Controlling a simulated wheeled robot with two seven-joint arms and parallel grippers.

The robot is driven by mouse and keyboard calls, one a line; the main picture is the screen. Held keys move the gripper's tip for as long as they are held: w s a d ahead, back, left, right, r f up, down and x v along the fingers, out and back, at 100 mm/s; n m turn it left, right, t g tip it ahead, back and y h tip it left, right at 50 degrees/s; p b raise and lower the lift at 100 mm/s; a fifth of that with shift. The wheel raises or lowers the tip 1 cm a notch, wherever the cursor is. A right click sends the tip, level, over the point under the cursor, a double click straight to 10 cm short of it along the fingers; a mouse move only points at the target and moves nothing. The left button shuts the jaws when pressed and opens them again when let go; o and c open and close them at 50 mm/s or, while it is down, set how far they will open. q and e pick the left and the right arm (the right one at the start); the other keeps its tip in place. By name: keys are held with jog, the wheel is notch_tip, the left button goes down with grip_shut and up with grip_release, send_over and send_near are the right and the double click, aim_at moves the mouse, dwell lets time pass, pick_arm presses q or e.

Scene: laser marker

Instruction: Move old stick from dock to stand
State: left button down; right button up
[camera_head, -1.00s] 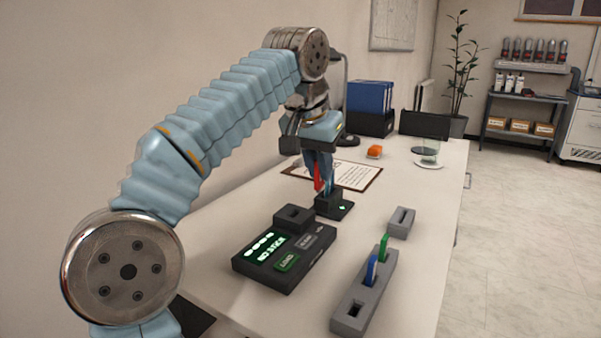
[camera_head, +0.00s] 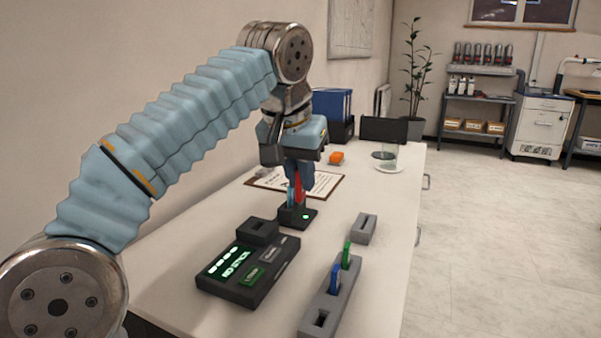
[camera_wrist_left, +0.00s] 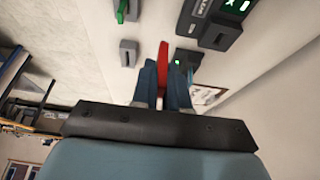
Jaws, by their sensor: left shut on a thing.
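My left gripper (camera_head: 299,184) is shut on a red stick (camera_head: 298,190), held upright. The red stick also shows between the fingertips in the left wrist view (camera_wrist_left: 163,57). It is at the small black dock (camera_head: 308,220), which has a lit green light. Fingers hide part of the stick, and I cannot tell how deep it sits in the dock. A small grey one-slot stand (camera_head: 364,229) is to the right of the dock, its slot empty; it also shows in the left wrist view (camera_wrist_left: 129,52). My right gripper is not in view.
A grey rack (camera_head: 318,310) in front holds a blue stick (camera_head: 335,278) and a green stick (camera_head: 346,255), with an empty front slot. A black marker console (camera_head: 248,275) reads "NO STICK".

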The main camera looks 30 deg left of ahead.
pick_arm(q)
jog(key=s+d, duration=0.4)
jog(key=shift+s+d, duration=0.2)
jog(key=shift+s, duration=0.05)
dwell(0.3)
jog(key=s+d, duration=0.4)
jog(key=shift+s+d, duration=0.15)
jog(key=shift+s, duration=0.1)
dwell(0.4)
dwell(0.3)
